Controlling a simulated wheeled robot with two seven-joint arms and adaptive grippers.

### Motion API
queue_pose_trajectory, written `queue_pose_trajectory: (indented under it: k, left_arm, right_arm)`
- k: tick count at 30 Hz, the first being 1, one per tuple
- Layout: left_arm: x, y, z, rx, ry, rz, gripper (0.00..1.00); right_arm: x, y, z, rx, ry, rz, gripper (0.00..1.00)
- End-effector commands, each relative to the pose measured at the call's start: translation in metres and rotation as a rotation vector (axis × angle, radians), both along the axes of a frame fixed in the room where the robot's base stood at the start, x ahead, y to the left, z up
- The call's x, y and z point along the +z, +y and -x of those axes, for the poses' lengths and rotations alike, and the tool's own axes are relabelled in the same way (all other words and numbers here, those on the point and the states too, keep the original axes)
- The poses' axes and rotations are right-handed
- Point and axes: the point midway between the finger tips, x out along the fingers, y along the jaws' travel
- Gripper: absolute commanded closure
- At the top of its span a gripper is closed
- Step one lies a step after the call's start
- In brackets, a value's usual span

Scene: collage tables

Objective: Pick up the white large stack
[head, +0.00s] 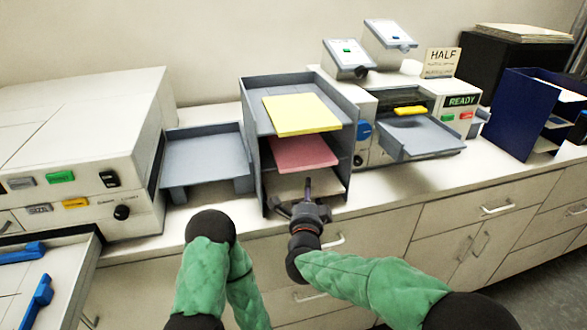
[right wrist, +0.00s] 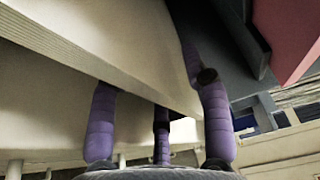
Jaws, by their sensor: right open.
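The white large stack (head: 326,184) lies in the lowest compartment of the grey sorter (head: 255,150), under the pink stack (head: 303,153) and the yellow stack (head: 300,115). My right gripper (head: 307,190) is at the front of that compartment, at the white stack's near edge. In the right wrist view the white stack (right wrist: 95,40) fills the upper left, its thick edge running down to the right. The purple fingers are spread and open around its corner; one tip is hidden by the stack. I cannot tell whether they touch it. My left gripper is out of view.
A grey tray (head: 205,155) stands left of the sorter, beside a white machine (head: 80,150). A printer (head: 425,105) with a READY display stands to the right. A blue holder (head: 520,110) is further right. The sorter's walls and the pink stack leave little room around the gripper.

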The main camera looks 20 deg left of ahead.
Motion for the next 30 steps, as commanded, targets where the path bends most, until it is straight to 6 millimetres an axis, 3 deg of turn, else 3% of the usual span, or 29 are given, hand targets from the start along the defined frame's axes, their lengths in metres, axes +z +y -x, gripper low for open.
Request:
queue_pose_trajectory:
  k: [3,8,9,21,29,30]
  left_arm:
    - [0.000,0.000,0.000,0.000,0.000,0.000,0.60]
    - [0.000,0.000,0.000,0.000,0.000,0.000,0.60]
    - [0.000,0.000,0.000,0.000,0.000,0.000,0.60]
    - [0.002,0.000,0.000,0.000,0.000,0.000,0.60]
    - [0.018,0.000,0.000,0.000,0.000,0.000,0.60]
    - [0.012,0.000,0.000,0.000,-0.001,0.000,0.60]
  right_arm:
    - [0.000,0.000,0.000,0.000,0.000,0.000,0.52]
    - [0.000,0.000,0.000,0.000,0.000,0.001,0.97]
    - [0.000,0.000,0.000,0.000,0.000,0.001,1.00]
    - [0.006,0.000,0.000,-0.001,-0.005,-0.002,1.00]
    - [0.046,-0.001,0.000,-0.002,-0.008,-0.005,1.00]
    - [0.040,-0.004,0.006,-0.001,-0.007,-0.003,1.00]
